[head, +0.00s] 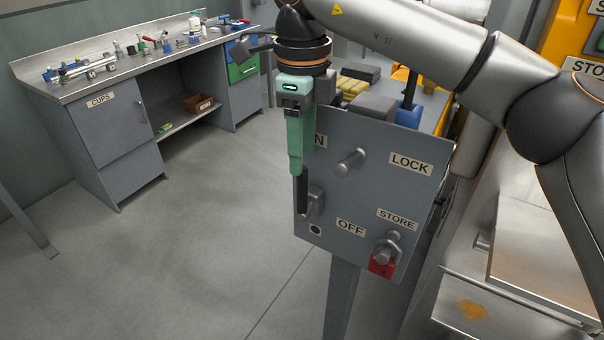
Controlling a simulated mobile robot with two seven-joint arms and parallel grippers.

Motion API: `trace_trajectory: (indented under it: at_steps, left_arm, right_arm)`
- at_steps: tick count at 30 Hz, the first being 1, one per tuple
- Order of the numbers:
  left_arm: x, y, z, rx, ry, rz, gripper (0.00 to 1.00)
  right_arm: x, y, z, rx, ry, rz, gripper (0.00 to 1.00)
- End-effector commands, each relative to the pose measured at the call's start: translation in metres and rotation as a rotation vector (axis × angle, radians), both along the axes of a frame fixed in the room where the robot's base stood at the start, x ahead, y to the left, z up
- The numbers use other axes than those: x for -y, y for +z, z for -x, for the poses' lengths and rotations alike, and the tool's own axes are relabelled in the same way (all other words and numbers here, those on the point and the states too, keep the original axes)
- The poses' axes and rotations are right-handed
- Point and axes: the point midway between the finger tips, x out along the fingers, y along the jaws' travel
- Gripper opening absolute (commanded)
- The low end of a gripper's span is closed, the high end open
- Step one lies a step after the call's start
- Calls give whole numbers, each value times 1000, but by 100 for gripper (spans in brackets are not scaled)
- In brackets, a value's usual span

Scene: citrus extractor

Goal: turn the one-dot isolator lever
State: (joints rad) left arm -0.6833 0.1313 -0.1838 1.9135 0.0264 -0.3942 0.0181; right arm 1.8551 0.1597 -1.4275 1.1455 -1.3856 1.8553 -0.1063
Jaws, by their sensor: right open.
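The isolator panel (360,195) is a grey plate on a post, with labels LOCK, OFF and STORE and one ending in N, partly covered. A one-dot mark (315,230) is at its lower left. Just above the mark, a grey metal lever part (317,203) shows beside my fingertip; the rest of the lever is hidden or hard to tell apart. My right gripper (302,192) points down, its green finger and dark tip in front of the panel's left edge. It is open; whether it touches the lever cannot be told. My left gripper is out of view.
A grey peg (350,162) sticks out near LOCK. A red tag or padlock (381,266) hangs from a knob below STORE. A steel machine (480,290) stands close on the right. A cluttered workbench (120,80) is at the back left. The floor between is clear.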

Motion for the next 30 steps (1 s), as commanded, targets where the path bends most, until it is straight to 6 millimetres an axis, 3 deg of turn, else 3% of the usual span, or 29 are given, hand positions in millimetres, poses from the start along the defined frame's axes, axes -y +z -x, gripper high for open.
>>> trace_trajectory:
  at_steps: [3, 9, 21, 30]
  left_arm:
    - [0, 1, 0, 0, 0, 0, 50]
    - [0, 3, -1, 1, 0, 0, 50]
    - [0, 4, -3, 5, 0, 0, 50]
    - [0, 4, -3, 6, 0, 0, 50]
  right_arm:
    - [0, -23, 1, -3, 1, 0, 53]
    - [0, -48, 1, -2, 1, 0, 53]
    - [0, -55, 0, 0, 0, -2, 53]
    - [0, -55, 0, 0, 0, -2, 20]
